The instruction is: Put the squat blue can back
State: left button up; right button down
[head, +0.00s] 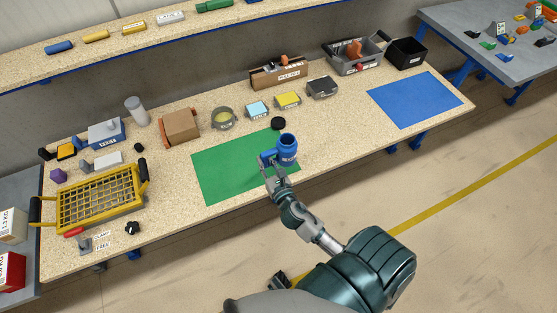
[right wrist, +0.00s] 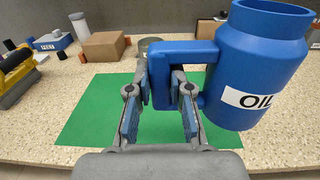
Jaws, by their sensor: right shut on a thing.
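The squat blue can (head: 288,152) has a wide open neck, a side handle and a white label reading OIL in the right wrist view (right wrist: 255,70). My right gripper (head: 270,167) is shut on the can's handle, which sits between the two fingers in the right wrist view (right wrist: 161,92). The can is upright, over the right part of the green mat (head: 215,178). I cannot tell whether its base touches the mat. A black round piece (head: 278,123) lies just behind the can at the mat's far edge.
Behind the mat stand a cardboard box (head: 179,126), a round tin (head: 222,118) and several small boxes. A yellow basket (head: 100,200) stands left. A blue mat (head: 415,99) lies empty at right. A grey tray (head: 352,62) and black bin (head: 406,53) stand behind. The green mat's left part is clear.

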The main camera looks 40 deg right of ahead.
jog(key=shift+m+h, duration=0.5)
jog(key=shift+h, duration=0.4)
jog(key=s+d+f+b, duration=0.1)
jog(key=f, duration=0.1)
jog(key=s+d+f+b, duration=0.1)
jog(key=f, duration=0.2)
jog(key=s+d+f+b, duration=0.1)
jog(key=f, duration=0.2)
jog(key=shift+d+f+b, duration=0.2)
jog(key=shift+d+b, duration=0.05)
jog(key=shift+b, duration=0.1)
pick_arm(q)
notch_tip(320, 180, up, 7)
jog(key=w+a, duration=0.1)
jog(key=shift+w, duration=0.35)
pick_arm(e)
jog(key=shift+a+r, duration=0.1)
jog(key=shift+r, duration=0.05)
